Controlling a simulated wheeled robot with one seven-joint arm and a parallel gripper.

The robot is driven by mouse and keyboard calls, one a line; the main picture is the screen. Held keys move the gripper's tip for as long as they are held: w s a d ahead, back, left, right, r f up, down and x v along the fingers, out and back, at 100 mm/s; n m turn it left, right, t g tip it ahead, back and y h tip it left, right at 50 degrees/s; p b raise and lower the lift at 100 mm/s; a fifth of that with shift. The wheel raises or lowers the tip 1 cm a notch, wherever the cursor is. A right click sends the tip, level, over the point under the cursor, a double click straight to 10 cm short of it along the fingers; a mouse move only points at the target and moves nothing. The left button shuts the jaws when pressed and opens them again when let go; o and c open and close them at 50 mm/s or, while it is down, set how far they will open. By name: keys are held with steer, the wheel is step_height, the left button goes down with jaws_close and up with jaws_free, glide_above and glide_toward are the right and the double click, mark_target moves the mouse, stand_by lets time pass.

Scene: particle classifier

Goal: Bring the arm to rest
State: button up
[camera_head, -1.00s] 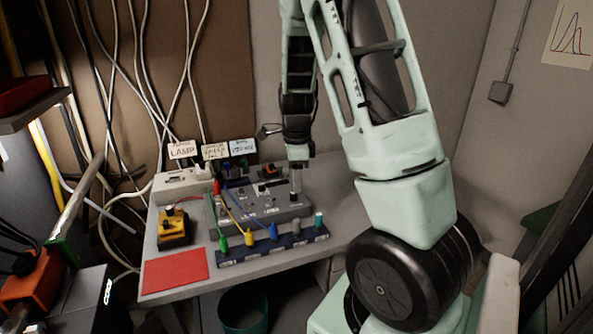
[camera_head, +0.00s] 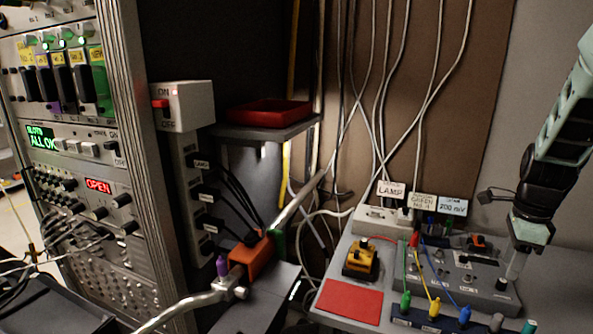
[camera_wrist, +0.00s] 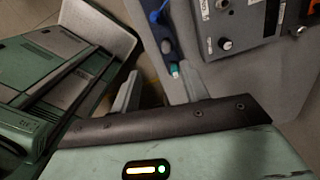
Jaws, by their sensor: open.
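My arm comes in from the right edge in the head view, mint green with black joints. My gripper (camera_head: 512,267) hangs pointing down at the right end of the grey control box (camera_head: 465,268); I cannot tell whether it touches the box. In the wrist view the two grey fingers (camera_wrist: 162,88) are apart with nothing seen between them. The box, with its knob, shows at the top right of the wrist view (camera_wrist: 235,25), beyond the fingers. The upper arm is outside the head view.
A blue strip (camera_head: 440,322) with coloured plugs lies before the box. A red mat (camera_head: 348,300) and a yellow-black device (camera_head: 361,260) sit to its left on the bench. An instrument rack (camera_head: 140,150), a shelf with a red tray (camera_head: 268,113) and an orange clamp (camera_head: 250,258) stand further left.

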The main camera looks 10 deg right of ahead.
steer(key=s+a+r+n+y, duration=0.1)
steer(key=a+r+n, duration=0.2)
steer(key=a+n, duration=1.55)
steer(key=s+a+r+n, duration=0.1)
steer(key=s+a+n, duration=1.4)
steer(key=s+a, duration=0.2)
steer(key=a, duration=0.2)
steer(key=shift+a+r+h, duration=0.15)
steer(key=shift+a+h, duration=0.15)
steer(key=shift+a, duration=0.1)
steer(key=shift+o, duration=0.2)
steer(key=shift+w+a, duration=0.1)
steer(key=shift+w, duration=0.05)
